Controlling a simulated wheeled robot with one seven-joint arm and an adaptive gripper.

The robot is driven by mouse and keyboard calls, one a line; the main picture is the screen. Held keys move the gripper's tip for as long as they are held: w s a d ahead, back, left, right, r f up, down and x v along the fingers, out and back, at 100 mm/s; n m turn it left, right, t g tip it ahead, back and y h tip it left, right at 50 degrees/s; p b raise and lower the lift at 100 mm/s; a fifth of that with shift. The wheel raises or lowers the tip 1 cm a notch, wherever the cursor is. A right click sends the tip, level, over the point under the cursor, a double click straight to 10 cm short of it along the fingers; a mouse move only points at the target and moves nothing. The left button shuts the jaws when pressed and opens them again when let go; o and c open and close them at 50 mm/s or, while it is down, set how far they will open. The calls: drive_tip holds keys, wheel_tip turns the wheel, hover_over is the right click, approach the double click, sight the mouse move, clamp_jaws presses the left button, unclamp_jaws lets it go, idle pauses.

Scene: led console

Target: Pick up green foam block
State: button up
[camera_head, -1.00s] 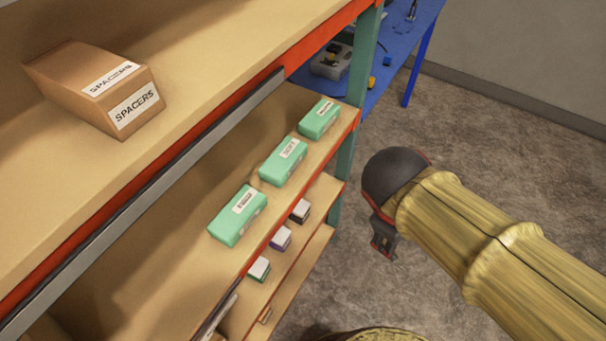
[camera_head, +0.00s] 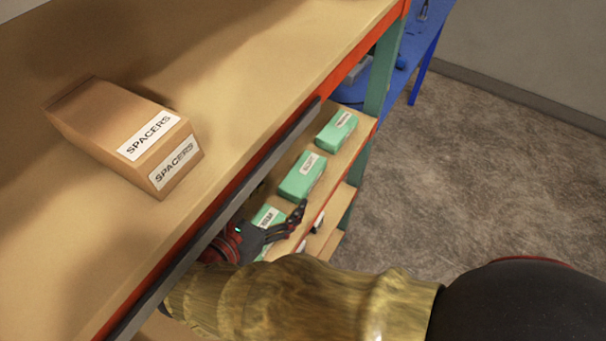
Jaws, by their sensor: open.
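None is clearly recognisable as a foam block. My gripper (camera_head: 295,221) is at the shelf's front edge, in front of the near box and covering part of it. Its fingers point right, and it is open with nothing seen between them. I cannot tell whether it touches the box.
The upper shelf, with a red and grey front edge (camera_head: 240,190), overhangs my gripper and holds a brown SPACERS box (camera_head: 125,135). A green post (camera_head: 382,70) stands at the shelf's right end. A blue table (camera_head: 415,45) is behind. Floor at right is clear.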

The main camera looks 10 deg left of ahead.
sight(293, 187)
drive_tip(key=shift+a+f, duration=0.1)
drive_tip(key=shift+a, duration=0.1)
drive_tip(key=b+x, duration=0.1)
drive_tip(key=x, duration=0.2)
drive_tip(key=b+x, duration=0.2)
drive_tip(key=x, duration=0.2)
drive_tip(key=shift+s+f, duration=0.15)
drive_tip(key=shift+f, duration=0.2)
drive_tip(key=shift+w+d, duration=0.15)
drive_tip(key=shift+w, duration=0.1)
drive_tip(key=shift+c, duration=1.2)
drive_tip(key=c, duration=0.7)
